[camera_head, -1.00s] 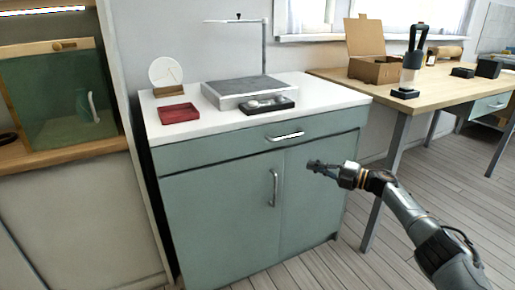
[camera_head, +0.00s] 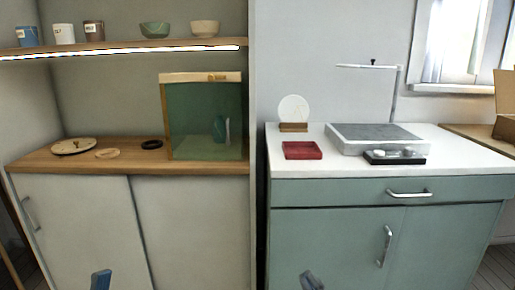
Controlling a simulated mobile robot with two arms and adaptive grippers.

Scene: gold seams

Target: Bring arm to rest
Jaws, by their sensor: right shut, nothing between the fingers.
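My right arm shows only as a small blue-grey piece at the bottom edge, in front of the green cabinet (camera_head: 340,240). My right gripper (camera_head: 312,281) is low there, mostly cut off by the frame, shut and empty. It is apart from the cabinet's handles and the things on its top. Another small blue piece of my own body (camera_head: 101,280) shows at the bottom left. My left gripper cannot be made out.
The white cabinet top bears a red tray (camera_head: 302,150), a grey-topped stand (camera_head: 375,138), a dark tray (camera_head: 394,158) and a round disc (camera_head: 293,108). Left, a wooden counter (camera_head: 40,162) holds a green glass-fronted case (camera_head: 205,118). A shelf (camera_head: 120,50) with cups and bowls hangs above.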

